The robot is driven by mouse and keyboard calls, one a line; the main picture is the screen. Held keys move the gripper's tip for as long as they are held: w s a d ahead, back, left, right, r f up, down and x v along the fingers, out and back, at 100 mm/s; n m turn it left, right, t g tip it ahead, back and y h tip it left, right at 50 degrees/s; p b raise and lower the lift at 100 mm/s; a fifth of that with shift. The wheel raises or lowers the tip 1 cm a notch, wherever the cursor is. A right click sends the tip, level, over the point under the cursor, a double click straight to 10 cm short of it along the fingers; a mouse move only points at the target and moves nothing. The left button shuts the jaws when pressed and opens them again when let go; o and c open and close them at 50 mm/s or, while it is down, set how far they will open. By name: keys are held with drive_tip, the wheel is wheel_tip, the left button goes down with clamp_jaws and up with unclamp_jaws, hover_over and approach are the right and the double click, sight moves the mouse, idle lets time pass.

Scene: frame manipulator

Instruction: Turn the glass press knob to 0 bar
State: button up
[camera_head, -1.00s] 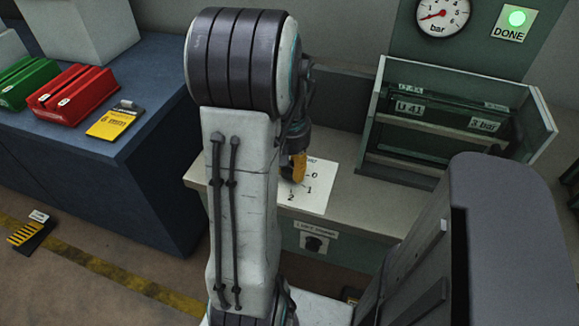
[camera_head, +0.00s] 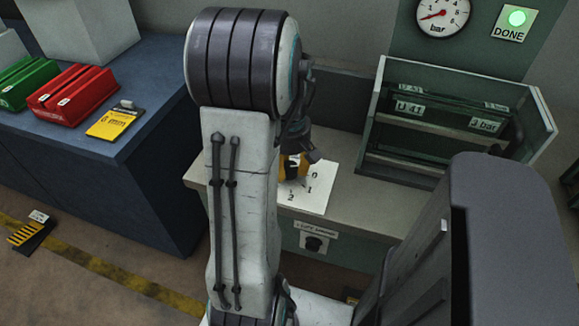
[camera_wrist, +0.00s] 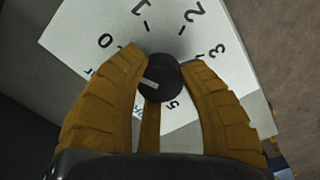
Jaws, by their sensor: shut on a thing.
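The knob (camera_wrist: 160,76) is a round black cap with a white line mark, set on a white dial card (camera_wrist: 85,38) with printed numbers. In the wrist view its mark points left, roughly to the side of the 0; the exact setting is unclear. My gripper (camera_wrist: 160,80) has yellow-brown fingers closed around the knob from both sides, with a third finger below. In the head view my gripper (camera_head: 293,170) is over the card (camera_head: 312,200) and hides the knob. The pressure gauge (camera_head: 443,14) has a red needle pointing left, slightly down.
A green DONE lamp (camera_head: 517,18) glows beside the gauge. A green glass-walled press box (camera_head: 395,165) with labelled plates stands right of the card on the bench (camera_head: 350,215). Red (camera_head: 72,95) and green (camera_head: 25,83) trays lie on the blue cabinet at left.

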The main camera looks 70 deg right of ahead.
drive_tip(key=shift+a+f, duration=0.1)
drive_tip(key=shift+f, duration=0.05)
idle(0.4)
drive_tip(key=o, duration=1.2)
wheel_tip(320, 180, up, 12)
idle(0.8)
